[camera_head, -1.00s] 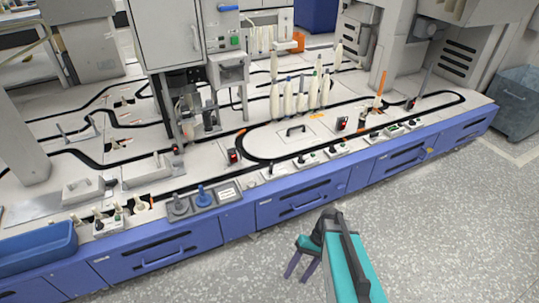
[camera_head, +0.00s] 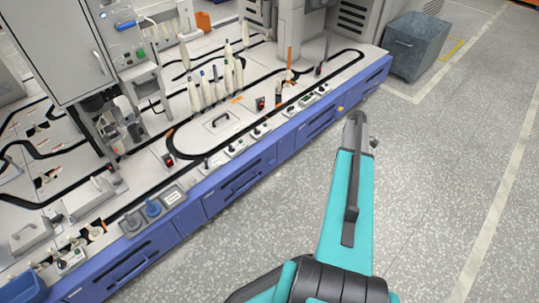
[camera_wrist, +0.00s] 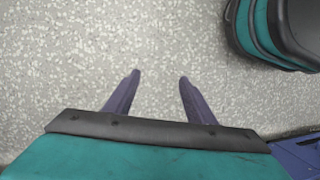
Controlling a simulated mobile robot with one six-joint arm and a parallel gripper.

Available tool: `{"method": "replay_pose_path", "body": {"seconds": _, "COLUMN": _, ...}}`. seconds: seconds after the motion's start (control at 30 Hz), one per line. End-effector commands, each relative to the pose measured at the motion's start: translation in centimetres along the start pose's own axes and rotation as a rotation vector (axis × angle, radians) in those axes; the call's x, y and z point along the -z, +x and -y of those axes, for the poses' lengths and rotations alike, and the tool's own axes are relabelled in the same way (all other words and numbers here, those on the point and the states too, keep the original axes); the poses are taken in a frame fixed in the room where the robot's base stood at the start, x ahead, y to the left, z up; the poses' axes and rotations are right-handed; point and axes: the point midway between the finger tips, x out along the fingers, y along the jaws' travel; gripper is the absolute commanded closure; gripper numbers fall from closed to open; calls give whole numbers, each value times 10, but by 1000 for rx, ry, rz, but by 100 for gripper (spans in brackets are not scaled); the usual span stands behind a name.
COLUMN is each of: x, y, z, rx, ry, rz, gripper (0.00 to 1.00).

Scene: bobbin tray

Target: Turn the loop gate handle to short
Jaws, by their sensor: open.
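The loop track (camera_head: 176,137), a black oval line, runs on the pale machine top in the head view. Small dark units with red spots stand beside it, one at its left end (camera_head: 168,160) and one near its middle (camera_head: 260,103). A dark upright lever (camera_head: 322,62) stands near its right end. I cannot tell which of these is the loop gate handle, and no "short" marking is readable. My gripper (camera_wrist: 160,76) is open and empty above the speckled floor in the wrist view. Its fingers do not show in the head view, where my arm reaches over the floor right of the machine.
Blue drawer fronts (camera_head: 190,217) line the machine's front edge. Several bobbins (camera_head: 228,78) stand upright inside the loop. A tall grey cabinet (camera_head: 62,45) rises at the left. A grey bin (camera_head: 415,48) stands at the back right. The floor (camera_head: 440,180) at right is clear.

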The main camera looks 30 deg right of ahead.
Motion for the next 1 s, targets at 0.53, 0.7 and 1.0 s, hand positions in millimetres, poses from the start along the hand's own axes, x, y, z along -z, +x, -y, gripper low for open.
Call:
{"method": "replay_pose_path", "body": {"seconds": 0.53, "x": -164, "y": -113, "z": -146, "rx": -135, "ry": -18, "rz": 117, "gripper": 50}}
{"method": "replay_pose_path", "body": {"seconds": 0.7, "x": -167, "y": -113, "z": -148, "rx": -137, "ry": -19, "rz": 121, "gripper": 50}}
{"method": "replay_pose_path", "body": {"seconds": 1.0, "x": -166, "y": -113, "z": -148, "rx": -136, "ry": -19, "rz": 120, "gripper": 69}}
